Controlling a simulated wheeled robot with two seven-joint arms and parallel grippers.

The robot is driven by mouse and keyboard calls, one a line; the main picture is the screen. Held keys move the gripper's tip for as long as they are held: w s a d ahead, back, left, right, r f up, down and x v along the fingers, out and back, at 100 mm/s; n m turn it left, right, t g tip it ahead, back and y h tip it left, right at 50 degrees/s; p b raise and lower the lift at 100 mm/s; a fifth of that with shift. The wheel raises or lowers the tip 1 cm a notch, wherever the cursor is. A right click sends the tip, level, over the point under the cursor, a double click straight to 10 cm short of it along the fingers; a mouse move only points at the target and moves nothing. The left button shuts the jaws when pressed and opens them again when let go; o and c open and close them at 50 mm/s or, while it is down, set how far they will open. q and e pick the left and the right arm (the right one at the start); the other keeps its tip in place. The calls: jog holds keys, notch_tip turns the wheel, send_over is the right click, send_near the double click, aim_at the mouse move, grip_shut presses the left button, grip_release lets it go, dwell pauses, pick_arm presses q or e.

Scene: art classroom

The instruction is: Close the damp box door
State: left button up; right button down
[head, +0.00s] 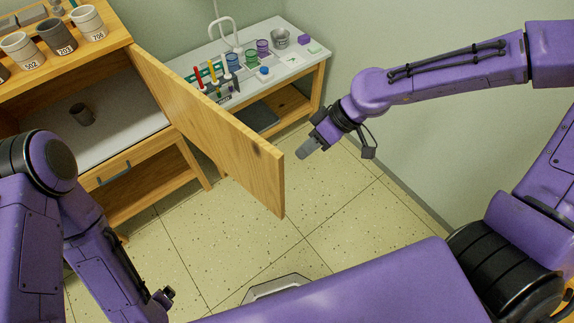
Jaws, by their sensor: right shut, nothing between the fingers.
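The damp box (14,120) is a wooden cabinet at the left with a pale shelf inside and a dark cup (82,114) on it. Its wooden door (215,125) stands wide open, hinged at the cabinet's right side and reaching out toward the middle of the view. My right gripper (306,150) is shut and empty, a little to the right of the door's outer end and apart from it in the picture. My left gripper (165,296) is low at the left, over the floor; its fingers are too small and dark to read.
Several numbered cups (56,37) stand on the cabinet top. Behind the door, a side table (297,64) holds jars, tools and a tap. Tiled floor (335,205) is clear below the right gripper; a wall is at the right.

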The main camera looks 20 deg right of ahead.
jog(key=s+a+f, duration=0.2)
jog(key=a, duration=0.3)
jog(key=shift+a+f+p, duration=0.25)
jog(key=shift+f+p, duration=0.05)
jog(key=shift+f, duration=0.1)
